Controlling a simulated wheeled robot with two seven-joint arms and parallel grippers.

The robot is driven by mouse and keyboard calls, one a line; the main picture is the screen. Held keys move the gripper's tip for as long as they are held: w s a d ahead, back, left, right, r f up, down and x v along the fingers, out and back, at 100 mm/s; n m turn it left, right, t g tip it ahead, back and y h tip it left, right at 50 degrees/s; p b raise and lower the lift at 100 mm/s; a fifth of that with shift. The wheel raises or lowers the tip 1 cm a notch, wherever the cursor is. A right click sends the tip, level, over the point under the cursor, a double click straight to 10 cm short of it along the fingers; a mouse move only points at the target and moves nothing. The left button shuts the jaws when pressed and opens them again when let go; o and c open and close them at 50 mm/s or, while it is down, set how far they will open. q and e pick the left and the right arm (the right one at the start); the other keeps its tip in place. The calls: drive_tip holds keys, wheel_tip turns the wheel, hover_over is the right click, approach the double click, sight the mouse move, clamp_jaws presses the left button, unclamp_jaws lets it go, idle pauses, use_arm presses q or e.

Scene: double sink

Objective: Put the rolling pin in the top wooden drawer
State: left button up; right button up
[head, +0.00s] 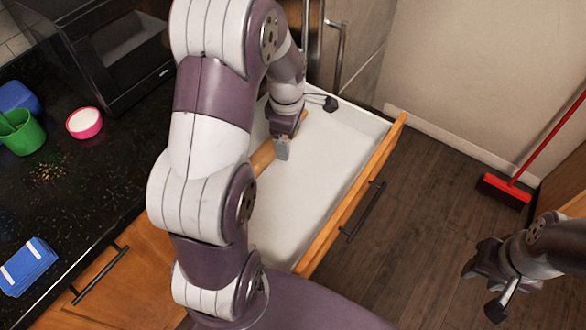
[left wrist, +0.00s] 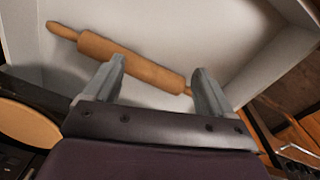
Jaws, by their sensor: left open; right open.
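The top wooden drawer (head: 318,185) is pulled open, white inside with a wooden front. The rolling pin (head: 262,157) lies in it, partly hidden behind my left arm in the head view. In the left wrist view the rolling pin (left wrist: 130,62) shows nearly whole, slanting across the white drawer floor, with one handle end by the right finger. My left gripper (head: 284,146) is over the drawer at the pin; its open fingers (left wrist: 160,72) overlap the pin in the wrist view, and contact is unclear. My right gripper (head: 482,275) is open and empty, right of the drawer above the floor.
The black counter (head: 75,190) at left holds a green cup (head: 22,135), a pink-rimmed bowl (head: 84,123), a blue-and-white item (head: 28,267) and a dark appliance (head: 110,55). A red broom (head: 505,190) stands at right. The floor before the drawer is clear.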

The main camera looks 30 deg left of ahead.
use_arm(q)
drive_tip(key=s+d+r+m, duration=0.2)
drive_tip(key=s+d+m, duration=0.8)
drive_tip(key=m, duration=1)
drive_tip(key=shift+s+r+m+t, duration=0.15)
drive_tip(key=shift+s+m+t, duration=0.25)
drive_tip(key=shift+s, duration=0.4)
